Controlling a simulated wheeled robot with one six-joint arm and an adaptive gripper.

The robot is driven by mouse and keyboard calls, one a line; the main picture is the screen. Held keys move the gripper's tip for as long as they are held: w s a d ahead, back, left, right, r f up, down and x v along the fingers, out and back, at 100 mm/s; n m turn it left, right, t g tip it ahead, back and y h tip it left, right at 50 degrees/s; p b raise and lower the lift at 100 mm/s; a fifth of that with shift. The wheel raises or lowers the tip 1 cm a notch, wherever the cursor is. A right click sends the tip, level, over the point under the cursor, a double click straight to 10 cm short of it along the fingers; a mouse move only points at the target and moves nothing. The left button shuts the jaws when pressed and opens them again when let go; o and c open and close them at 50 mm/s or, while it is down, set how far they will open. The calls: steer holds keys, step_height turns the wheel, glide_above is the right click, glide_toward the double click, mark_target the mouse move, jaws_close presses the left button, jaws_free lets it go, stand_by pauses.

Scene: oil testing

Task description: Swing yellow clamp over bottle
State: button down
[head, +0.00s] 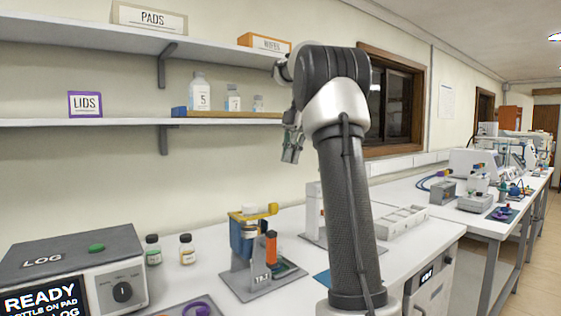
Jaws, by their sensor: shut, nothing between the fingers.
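A yellow clamp (271,210) sits at the top of a grey stand (236,283) on the bench, left of my arm. A white-topped bottle or part shows at the clamp's level, above the blue holder. I cannot tell whether the clamp lies over it or beside it. My gripper (290,152) is shut and empty. It hangs well above the bench, higher than the clamp and a little to its right, in front of the wall.
Two small dark-capped bottles (187,249) stand left of the stand. A LOG box (70,262) with a green button is at the lower left. Shelves (60,122) with bottles run above. A white tray (402,222) lies right of my arm.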

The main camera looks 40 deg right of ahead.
steer(key=shift+d+r, duration=0.2)
steer(key=shift+d, duration=0.65)
steer(key=shift+d+r, duration=0.2)
steer(key=shift+d, duration=0.65)
step_height(320, 180, down, 8)
steer(key=m+t+h, duration=0.1)
steer(key=m, duration=1.2)
steer(key=s+a+f+m+t+h, duration=0.1)
steer(key=s+a+f, duration=0.3)
steer(key=s+a, duration=0.5)
steer(key=s+a+f+m+t+h, duration=0.1)
steer(key=s+a+f+m, duration=0.3)
steer(key=s+a, duration=0.5)
steer(key=shift+s+a+f+t, duration=0.2)
steer(key=shift+s+f+t, duration=0.55)
steer(key=shift+s, duration=2.55)
